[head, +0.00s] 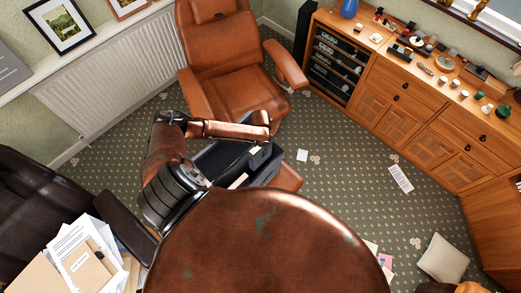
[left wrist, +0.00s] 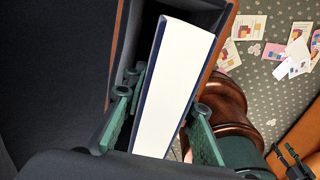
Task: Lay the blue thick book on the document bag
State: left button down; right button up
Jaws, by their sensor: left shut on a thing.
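The blue thick book (left wrist: 180,85) shows in the left wrist view as a white page block with dark blue cover edges. It lies between the green-padded fingers of my left gripper (left wrist: 160,115), which is shut on it. In the head view my left gripper (head: 259,152) is over a dark, box-like thing (head: 215,158), probably the document bag, on a brown leather seat (head: 287,178). Dark walls (left wrist: 60,60) are beside and behind the book in the wrist view. I cannot tell whether the book touches them.
A brown leather armchair (head: 240,88) stands just behind. A wooden cabinet (head: 420,110) with small items lines the right. A dark chair holding papers (head: 82,262) is at lower left. Loose papers (head: 401,179) and a cushion (head: 443,259) lie on the carpet, which is otherwise open.

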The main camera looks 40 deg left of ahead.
pick_arm(q)
jog(key=shift+w+f+b, duration=0.1)
jog(key=shift+f+b, duration=2.2)
jog(key=shift+f, duration=1.1)
jog(key=shift+f, duration=0.15)
